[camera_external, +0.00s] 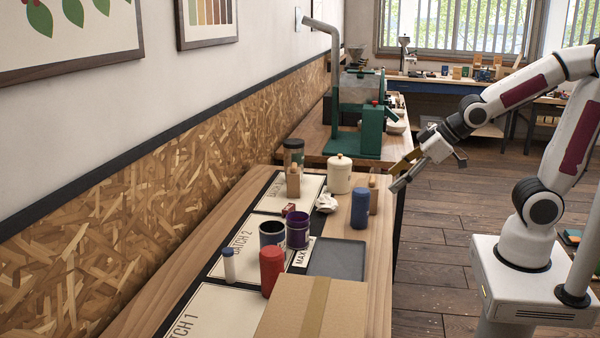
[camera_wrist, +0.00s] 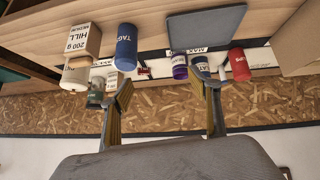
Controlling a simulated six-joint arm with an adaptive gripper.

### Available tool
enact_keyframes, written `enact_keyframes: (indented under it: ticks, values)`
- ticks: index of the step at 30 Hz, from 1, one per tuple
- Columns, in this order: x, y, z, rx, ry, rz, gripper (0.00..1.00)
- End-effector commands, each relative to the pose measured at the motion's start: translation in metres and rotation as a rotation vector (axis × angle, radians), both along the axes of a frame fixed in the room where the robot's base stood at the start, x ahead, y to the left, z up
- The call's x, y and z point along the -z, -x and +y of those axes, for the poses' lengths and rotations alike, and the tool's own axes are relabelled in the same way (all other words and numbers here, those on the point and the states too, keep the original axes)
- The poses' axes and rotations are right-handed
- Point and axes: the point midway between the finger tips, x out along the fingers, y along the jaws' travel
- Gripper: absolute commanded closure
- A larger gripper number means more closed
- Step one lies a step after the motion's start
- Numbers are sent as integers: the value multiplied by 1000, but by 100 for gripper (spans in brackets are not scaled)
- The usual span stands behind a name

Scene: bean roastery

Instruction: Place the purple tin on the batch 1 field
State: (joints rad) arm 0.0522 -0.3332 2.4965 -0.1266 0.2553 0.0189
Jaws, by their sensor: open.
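The purple tin (camera_external: 298,230) stands upright at the right side of the batch 2 field (camera_external: 240,262), close beside a dark tin with a pale label (camera_external: 272,234). The batch 1 field (camera_external: 222,312) is the nearest pale panel on the black mat; the cardboard box hides part of it. My gripper (camera_external: 394,175) is open and empty, raised at the right edge of the table, well apart from the purple tin. In the wrist view, which looks upside down, my fingers (camera_wrist: 160,84) are spread, and the purple tin (camera_wrist: 179,68) shows partly between them.
A grey tray (camera_external: 338,260) and cardboard box (camera_external: 316,310) lie to the right. A blue tin (camera_external: 360,208) and cream canister (camera_external: 339,174) stand farther back. Visible batch 1 surface is clear.

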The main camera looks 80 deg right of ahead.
Motion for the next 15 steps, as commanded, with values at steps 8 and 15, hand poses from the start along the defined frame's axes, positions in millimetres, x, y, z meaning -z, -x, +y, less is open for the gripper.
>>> enact_keyframes:
  ticks: [8, 15]
  values:
    - [-18, 62, 9, 21, -32, 86, 38]
    - [-26, 118, 20, 22, -65, 166, 38]
